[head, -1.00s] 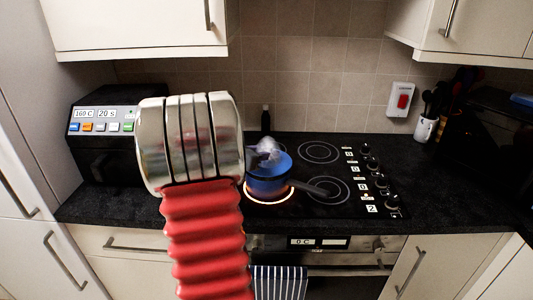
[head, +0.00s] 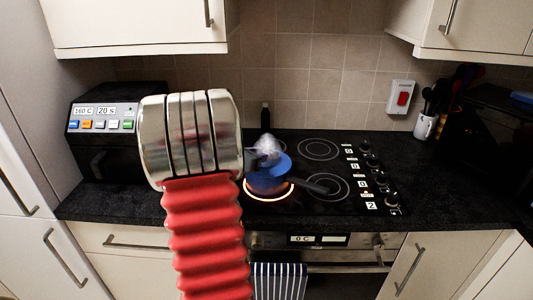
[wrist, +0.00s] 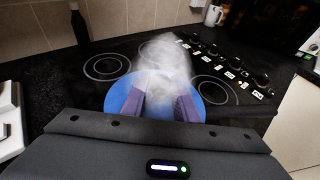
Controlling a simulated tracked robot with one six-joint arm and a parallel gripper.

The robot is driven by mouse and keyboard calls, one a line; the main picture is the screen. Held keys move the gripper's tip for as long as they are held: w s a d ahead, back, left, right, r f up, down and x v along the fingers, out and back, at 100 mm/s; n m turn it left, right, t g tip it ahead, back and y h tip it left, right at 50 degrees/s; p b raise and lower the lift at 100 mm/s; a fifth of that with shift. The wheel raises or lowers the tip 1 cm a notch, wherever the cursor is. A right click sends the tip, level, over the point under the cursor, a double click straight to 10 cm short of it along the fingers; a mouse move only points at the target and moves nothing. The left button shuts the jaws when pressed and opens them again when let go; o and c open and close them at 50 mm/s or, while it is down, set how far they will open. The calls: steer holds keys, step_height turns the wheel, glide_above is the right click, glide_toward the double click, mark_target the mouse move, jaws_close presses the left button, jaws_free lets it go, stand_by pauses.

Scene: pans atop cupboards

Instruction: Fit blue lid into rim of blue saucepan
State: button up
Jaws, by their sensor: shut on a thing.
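The blue saucepan (head: 262,186) stands on the glowing front-left ring of the hob, its dark handle (head: 316,187) pointing right. The blue lid (head: 282,165) is over the pan in the head view and looks tilted; whether it touches the rim cannot be told. In the wrist view the lid (wrist: 116,97) is a blue disc beneath my gripper (wrist: 163,96). The two purple fingers are shut on the lid, around its middle; steam hides their tips and the grip. The lid hides the pan in the wrist view.
Steam (head: 266,147) rises around the lid. The other hob rings (head: 318,149) are empty. A dark bottle (head: 265,117) stands behind the hob, a toaster oven (head: 108,130) at left, and a mug of utensils (head: 425,127) at right.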

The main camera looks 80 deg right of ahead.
steer(key=shift+f, duration=0.1)
steer(key=o, duration=1.2)
steer(key=shift+c, duration=0.2)
steer(key=v, duration=1.3)
steer(key=shift+w+a, duration=0.2)
steer(key=shift+a, duration=0.15)
